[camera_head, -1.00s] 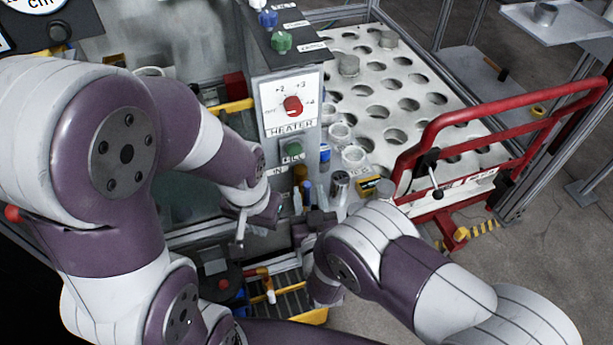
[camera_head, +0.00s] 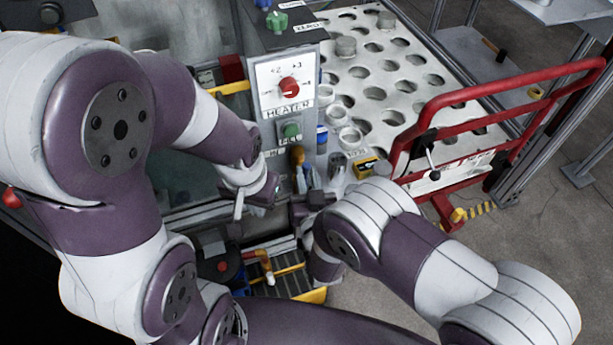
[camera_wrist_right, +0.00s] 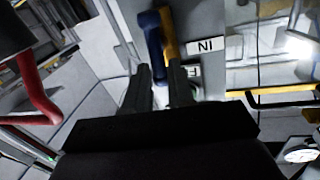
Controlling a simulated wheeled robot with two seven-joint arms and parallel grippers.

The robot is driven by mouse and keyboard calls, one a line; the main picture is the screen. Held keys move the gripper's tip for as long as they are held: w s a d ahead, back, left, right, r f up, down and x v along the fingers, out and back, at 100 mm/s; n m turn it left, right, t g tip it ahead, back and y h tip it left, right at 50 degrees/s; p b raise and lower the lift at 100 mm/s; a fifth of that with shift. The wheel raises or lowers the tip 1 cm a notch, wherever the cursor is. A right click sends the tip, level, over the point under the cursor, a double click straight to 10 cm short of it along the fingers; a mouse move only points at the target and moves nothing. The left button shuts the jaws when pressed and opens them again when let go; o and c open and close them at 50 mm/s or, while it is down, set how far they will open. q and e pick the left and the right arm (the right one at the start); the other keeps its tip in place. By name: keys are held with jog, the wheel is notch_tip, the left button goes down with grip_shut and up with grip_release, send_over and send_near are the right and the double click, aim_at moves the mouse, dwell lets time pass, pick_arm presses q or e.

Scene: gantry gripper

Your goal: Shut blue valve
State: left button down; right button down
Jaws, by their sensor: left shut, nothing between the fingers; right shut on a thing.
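The blue valve's handle (camera_wrist_right: 153,45) is a blue lever in the right wrist view, beside a yellow-orange handle (camera_wrist_right: 169,38) near an "IN" label. My right gripper (camera_wrist_right: 160,82) has its two dark fingers on either side of the blue handle's lower end and is shut on it. In the head view my right gripper (camera_head: 312,200) is low in front of the panel, and its fingers largely hide the blue handle. My left gripper (camera_head: 268,190) is shut and empty, just left of the right one. Its fingertips are hard to make out.
Above the grippers is a grey panel with a red heater knob (camera_head: 289,88) and a green knob (camera_head: 290,130). A perforated white table (camera_head: 380,70) and a red rail (camera_head: 425,115) stand to the right. A yellow-edged crate (camera_head: 312,296) is below. Open floor lies at the lower right.

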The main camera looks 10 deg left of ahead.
jog(key=shift+w+d+f+m+g+y+b, duration=0.25)
jog(key=shift+m+g+b, duration=0.25)
jog(key=shift+m, duration=1.85)
jog(key=shift+w+d+f+m+g+y+b, duration=0.15)
jog(key=shift+d+f+m+g+y+b, duration=0.4)
jog(key=shift+m, duration=1.85)
jog(key=shift+w+d+f+m+g+y+b, duration=0.2)
jog(key=shift+m+g, duration=0.45)
jog(key=shift+m, duration=1.7)
jog(key=c, duration=1.1)
grip_release()
jog(key=shift+r, duration=0.1)
